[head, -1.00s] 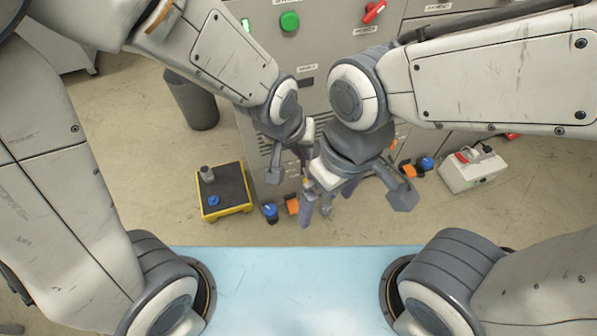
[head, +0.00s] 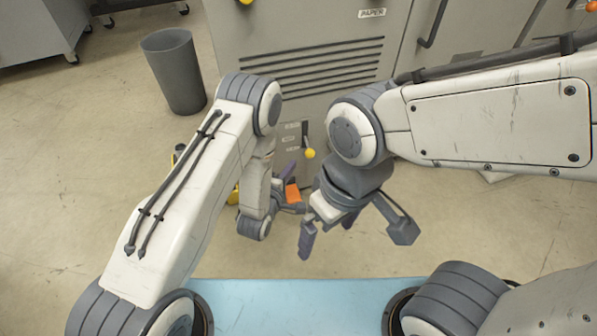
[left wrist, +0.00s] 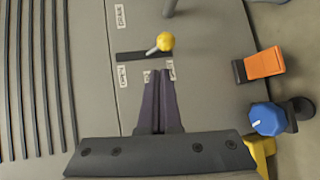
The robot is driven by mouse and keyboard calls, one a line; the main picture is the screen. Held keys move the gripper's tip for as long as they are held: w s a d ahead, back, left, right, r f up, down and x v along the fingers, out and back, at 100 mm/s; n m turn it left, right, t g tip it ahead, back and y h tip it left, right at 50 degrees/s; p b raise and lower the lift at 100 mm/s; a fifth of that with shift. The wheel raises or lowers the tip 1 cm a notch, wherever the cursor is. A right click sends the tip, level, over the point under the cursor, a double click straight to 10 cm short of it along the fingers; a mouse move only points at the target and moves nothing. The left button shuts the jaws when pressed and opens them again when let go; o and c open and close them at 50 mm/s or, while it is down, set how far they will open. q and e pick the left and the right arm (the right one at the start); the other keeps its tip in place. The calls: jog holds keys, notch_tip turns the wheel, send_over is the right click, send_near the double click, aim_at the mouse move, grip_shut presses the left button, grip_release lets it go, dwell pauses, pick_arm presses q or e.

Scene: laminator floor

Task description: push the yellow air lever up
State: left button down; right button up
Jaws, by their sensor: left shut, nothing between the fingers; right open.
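The yellow-knobbed air lever (head: 310,153) is on a narrow panel low on the grey machine, right of my left gripper in the head view. In the left wrist view its yellow ball (left wrist: 165,42) is at the floor-side end of a dark slot (left wrist: 128,57). My left gripper (head: 288,171) is partly hidden by my own arm. In the left wrist view its purple fingers (left wrist: 158,76) are shut and empty, tips just short of the ball and apparently apart from it. My right gripper (head: 328,230) is open and empty, above the floor in front of the machine.
An orange block (left wrist: 264,63) and a blue knob (left wrist: 268,119) are at the floor side in the left wrist view. A grey bin (head: 174,72) stands left of the machine (head: 300,30). A pale blue surface (head: 300,305) is nearest me.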

aim_at(308, 147)
pick_arm(q)
jog(key=shift+s+a+f+n+t+b, duration=0.15)
jog(key=shift+a+f+n+t, duration=0.1)
jog(key=shift+f, duration=0.35)
jog(key=shift+s+a+f+n+t+b, duration=0.15)
jog(key=shift+a+f+n, duration=0.1)
jog(key=shift+f, duration=0.3)
pick_arm(e)
jog(key=shift+f, duration=0.9)
pick_arm(q)
jog(key=b+x, duration=0.5)
jog(key=x, duration=0.5)
jog(key=shift+d, duration=0.15)
pick_arm(e)
notch_tip(308, 147, down, 5)
jog(key=shift+f, duration=0.1)
